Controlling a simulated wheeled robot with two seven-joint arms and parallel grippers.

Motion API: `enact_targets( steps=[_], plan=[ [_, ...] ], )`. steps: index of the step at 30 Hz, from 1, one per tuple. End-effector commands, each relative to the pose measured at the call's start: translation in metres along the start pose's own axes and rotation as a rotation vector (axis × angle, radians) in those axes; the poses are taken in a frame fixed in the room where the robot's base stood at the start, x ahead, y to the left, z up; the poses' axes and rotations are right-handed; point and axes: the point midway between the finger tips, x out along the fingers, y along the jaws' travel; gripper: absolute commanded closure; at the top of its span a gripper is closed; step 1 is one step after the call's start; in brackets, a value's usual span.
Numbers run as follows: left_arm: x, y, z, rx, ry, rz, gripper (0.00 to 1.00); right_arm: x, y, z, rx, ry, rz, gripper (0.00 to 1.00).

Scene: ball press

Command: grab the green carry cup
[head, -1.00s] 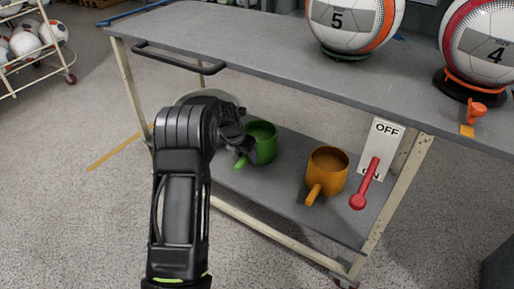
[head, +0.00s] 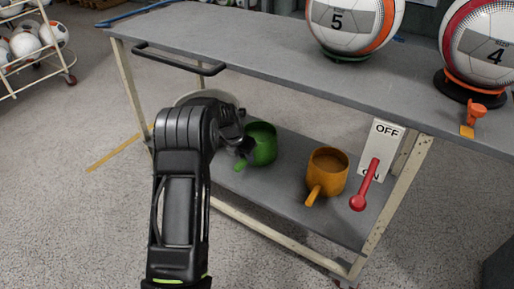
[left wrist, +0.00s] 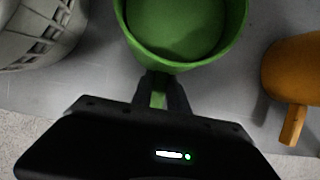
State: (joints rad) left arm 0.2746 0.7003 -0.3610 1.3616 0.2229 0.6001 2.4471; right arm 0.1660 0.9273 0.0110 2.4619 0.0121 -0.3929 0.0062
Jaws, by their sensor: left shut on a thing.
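The green carry cup (head: 263,146) stands on the lower shelf of the cart, left of the orange cup. In the left wrist view the green cup (left wrist: 186,30) is at the top middle, its open top toward the camera and its handle pointing at my gripper. My left gripper (left wrist: 160,92) is shut on that handle, with a finger on each side. In the head view my left gripper (head: 243,146) is beside the cup's left side, partly hidden by my arm. My right gripper is not in view.
An orange cup (head: 327,172) stands to the right on the lower shelf (head: 290,195). A grey-white basket (left wrist: 40,32) is close on the left. The tabletop (head: 260,50) overhangs the shelf. A red lever (head: 366,185) hangs at the right leg.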

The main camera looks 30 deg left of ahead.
Motion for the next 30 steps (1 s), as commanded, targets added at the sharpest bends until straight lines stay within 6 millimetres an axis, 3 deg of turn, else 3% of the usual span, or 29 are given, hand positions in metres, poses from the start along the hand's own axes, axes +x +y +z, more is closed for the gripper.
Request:
enact_targets(
  steps=[17,28,30],
  plan=[
    [-0.004,0.0,0.002,0.0,-0.001,0.0,1.0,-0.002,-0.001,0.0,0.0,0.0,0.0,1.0],
    [-0.041,0.0,0.018,0.001,-0.003,0.001,1.0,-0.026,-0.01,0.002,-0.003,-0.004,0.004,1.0],
    [-0.041,0.0,0.002,-0.003,0.002,-0.001,1.0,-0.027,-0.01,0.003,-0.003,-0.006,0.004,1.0]
  ],
)
